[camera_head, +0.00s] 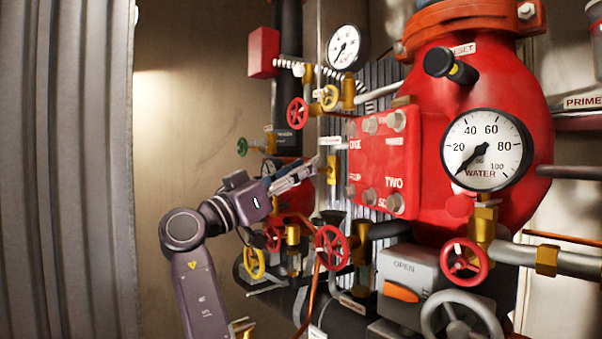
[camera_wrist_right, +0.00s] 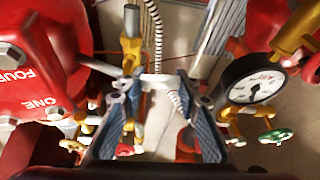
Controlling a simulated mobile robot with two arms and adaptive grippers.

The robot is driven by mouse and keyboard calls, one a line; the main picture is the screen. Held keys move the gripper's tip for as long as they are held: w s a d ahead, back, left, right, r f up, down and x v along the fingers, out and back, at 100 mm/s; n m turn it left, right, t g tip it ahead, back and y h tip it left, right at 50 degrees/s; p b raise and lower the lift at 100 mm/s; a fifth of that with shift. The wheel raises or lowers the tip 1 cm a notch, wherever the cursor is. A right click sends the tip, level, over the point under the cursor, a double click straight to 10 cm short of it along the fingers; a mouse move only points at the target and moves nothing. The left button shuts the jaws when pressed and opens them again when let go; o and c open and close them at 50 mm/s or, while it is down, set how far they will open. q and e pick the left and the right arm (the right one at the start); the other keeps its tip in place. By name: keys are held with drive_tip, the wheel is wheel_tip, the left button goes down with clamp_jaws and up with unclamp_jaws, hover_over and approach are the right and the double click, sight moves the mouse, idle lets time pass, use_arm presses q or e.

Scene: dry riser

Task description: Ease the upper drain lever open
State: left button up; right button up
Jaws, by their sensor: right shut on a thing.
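My right gripper (camera_head: 317,163) reaches in from the lower left to the brass fitting (camera_head: 331,172) left of the red valve body. In the wrist view, its two blue-grey fingers (camera_wrist_right: 160,93) stand on either side of a pale lever piece (camera_wrist_right: 155,79), which I take to be the upper drain lever. The gripper is shut on it. A brass stem (camera_wrist_right: 131,48) stands just beyond the left finger. In the head view the lever is mostly hidden by the fingers, so its exact angle cannot be told. My left gripper is not in view.
The red valve body (camera_head: 385,165) and water gauge (camera_head: 487,150) stand close on the right. Red handwheels (camera_head: 331,247) and a yellow one (camera_head: 253,263) crowd below. A small gauge (camera_head: 347,48) and a red handwheel (camera_head: 297,113) are above. Open space lies left, before the bare wall.

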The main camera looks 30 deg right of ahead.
drive_tip(key=shift+f+n+t+b, duration=0.5)
drive_tip(key=shift+n+b, duration=0.25)
drive_tip(key=shift+n, duration=0.45)
drive_tip(key=shift+n+t+y+b, duration=0.4)
drive_tip(key=shift+n+t, duration=0.4)
drive_tip(key=shift+n, duration=0.6)
drive_tip(key=o, duration=1.2)
drive_tip(key=shift+f, duration=0.1)
drive_tip(key=v, duration=1.2)
